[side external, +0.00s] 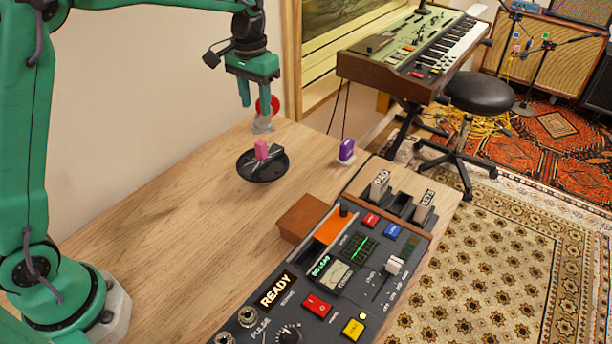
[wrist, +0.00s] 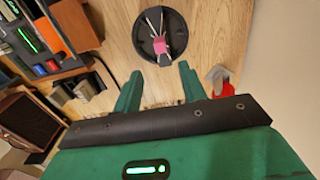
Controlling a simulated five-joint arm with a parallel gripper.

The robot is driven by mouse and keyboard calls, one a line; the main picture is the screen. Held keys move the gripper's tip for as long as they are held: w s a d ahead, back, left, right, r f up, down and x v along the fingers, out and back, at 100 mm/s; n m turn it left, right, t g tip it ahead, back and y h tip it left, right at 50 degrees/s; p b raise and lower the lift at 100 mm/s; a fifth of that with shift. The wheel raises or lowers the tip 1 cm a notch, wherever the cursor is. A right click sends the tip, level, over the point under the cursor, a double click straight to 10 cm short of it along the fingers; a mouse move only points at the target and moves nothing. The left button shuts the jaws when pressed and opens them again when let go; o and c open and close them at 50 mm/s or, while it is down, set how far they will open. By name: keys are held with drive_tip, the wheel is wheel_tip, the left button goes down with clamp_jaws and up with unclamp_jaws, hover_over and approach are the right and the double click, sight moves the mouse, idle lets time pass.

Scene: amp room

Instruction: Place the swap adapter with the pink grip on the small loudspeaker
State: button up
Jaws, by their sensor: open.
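The adapter's pink grip (side external: 261,148) stands up from the middle of a round black dish-like piece (side external: 250,172) with pale spokes, on the wooden table. The wrist view also shows the pink grip (wrist: 160,45) and the dish (wrist: 150,22), beyond the fingertips. I cannot tell for sure whether this dish is the small loudspeaker or a holder. My gripper (side external: 258,98) is open and empty, above and behind the dish in the side view. Its two fingers also show in the wrist view (wrist: 160,72), apart from the pink grip.
A red round piece on a grey base (side external: 265,124) stands close by my gripper. A purple-gripped piece (side external: 346,150) is right of the dish. A brown wooden block (side external: 302,217) and a control console (side external: 345,270) fill the front right. The table's left part is clear.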

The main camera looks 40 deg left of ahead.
drive_tip(key=s+r+t, duration=0.3)
drive_tip(key=s+r, duration=0.4)
drive_tip(key=s, duration=0.5)
drive_tip(key=s+a+f+t, duration=0.1)
drive_tip(key=s+f+t, duration=0.1)
drive_tip(key=s, duration=1.3)
drive_tip(key=shift+f+t, duration=0.25)
drive_tip(key=shift+t, duration=0.05)
